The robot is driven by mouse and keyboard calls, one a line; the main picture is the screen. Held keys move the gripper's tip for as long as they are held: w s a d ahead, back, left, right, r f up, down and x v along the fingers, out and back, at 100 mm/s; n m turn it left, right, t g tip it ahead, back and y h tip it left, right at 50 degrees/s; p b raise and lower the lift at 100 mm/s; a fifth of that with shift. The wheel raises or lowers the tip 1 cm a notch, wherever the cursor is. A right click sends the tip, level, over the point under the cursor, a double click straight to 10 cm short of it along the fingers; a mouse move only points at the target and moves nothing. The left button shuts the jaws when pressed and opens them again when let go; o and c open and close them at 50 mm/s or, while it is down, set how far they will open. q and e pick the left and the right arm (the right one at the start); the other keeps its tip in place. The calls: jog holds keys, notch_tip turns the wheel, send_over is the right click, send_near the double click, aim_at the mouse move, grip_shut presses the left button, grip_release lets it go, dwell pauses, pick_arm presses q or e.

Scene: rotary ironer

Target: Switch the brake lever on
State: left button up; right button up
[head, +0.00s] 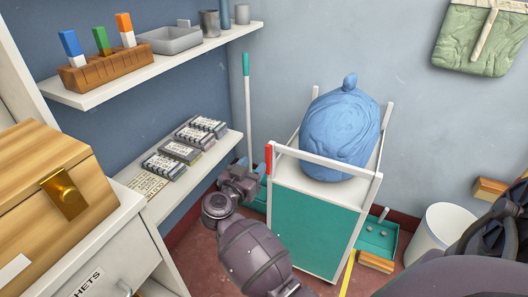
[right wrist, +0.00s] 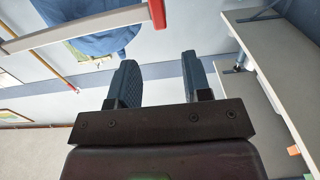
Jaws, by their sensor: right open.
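A white and teal cart (head: 315,225) stands against the back wall with a white push handle (head: 325,161) across its top. A red lever (head: 268,158), which looks like the brake lever, sits upright at the left end of the handle. My right gripper (head: 256,170) is open and empty, just left of and slightly below the red lever. In the right wrist view the red lever (right wrist: 157,13) lies beyond the open fingertips (right wrist: 159,62), roughly between them and apart from them. My left gripper is not in view.
A blue tied bundle (head: 341,130) sits on the cart. Shelves at left hold a wooden block with coloured handles (head: 108,71) and labelled boxes (head: 180,152). A green-topped pole (head: 247,100) stands behind my gripper. A white bin (head: 441,230) stands at right.

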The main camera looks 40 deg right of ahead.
aim_at(267, 148)
jog(key=x, duration=0.3)
jog(key=b+x, duration=0.1)
jog(key=x, duration=0.3)
jog(key=shift+f+b, duration=0.25)
jog(key=shift+b, duration=0.05)
jog(key=shift+w+d+r, duration=0.2)
jog(key=shift+w+d, duration=0.1)
jog(key=shift+d, duration=0.4)
grip_shut()
